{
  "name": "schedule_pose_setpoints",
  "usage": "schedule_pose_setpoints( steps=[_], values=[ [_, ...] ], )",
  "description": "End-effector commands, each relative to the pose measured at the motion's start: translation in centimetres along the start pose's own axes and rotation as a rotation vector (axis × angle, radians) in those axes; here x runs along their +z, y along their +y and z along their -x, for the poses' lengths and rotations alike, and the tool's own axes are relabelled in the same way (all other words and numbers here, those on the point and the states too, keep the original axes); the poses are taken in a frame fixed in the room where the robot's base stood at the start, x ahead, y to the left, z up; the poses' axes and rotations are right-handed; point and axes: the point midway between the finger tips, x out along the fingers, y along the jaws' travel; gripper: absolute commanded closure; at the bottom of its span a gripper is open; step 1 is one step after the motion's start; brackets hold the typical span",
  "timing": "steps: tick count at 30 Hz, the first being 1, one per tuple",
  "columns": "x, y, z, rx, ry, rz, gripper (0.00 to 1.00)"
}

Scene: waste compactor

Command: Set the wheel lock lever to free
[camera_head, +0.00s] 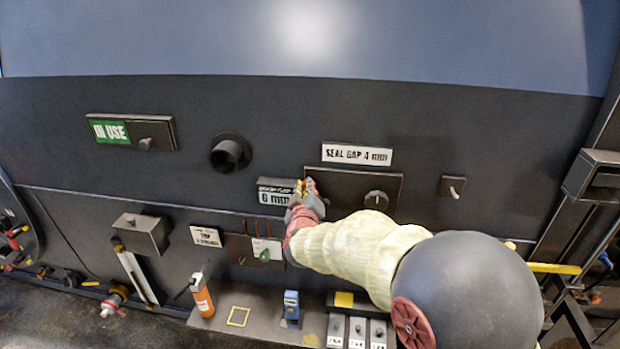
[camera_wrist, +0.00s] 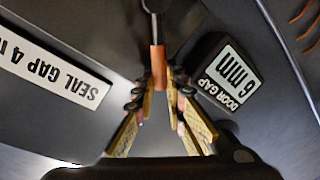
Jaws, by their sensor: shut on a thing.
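My gripper (camera_head: 306,188) is at the dark wall panel (camera_head: 345,178), just right of the small door gap display. In the wrist view, my gripper (camera_wrist: 158,84) has its yellow-padded fingers shut on the orange grip of a lever (camera_wrist: 157,58). The lever's grey rod runs up from the grip to a rounded end at the top edge. No label for the wheel lock or its free position can be read. In the head view my gripper hides the lever.
The door gap display (camera_wrist: 232,80) and a seal gap sign (camera_head: 357,154) are close to my gripper. A round knob (camera_head: 376,200) is to its right. A black pipe stub (camera_head: 230,153) sticks out at left. Below is a shelf (camera_head: 262,322) with an orange bottle (camera_head: 203,297).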

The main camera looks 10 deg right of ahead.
Motion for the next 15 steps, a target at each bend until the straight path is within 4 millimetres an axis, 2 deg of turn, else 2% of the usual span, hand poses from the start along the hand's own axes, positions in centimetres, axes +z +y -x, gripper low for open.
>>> schedule_pose_setpoints(
  steps=[15],
  values=[
    [0.01, -0.47, -0.11, 0.000, -0.009, 0.051, 1.00]
  ],
)
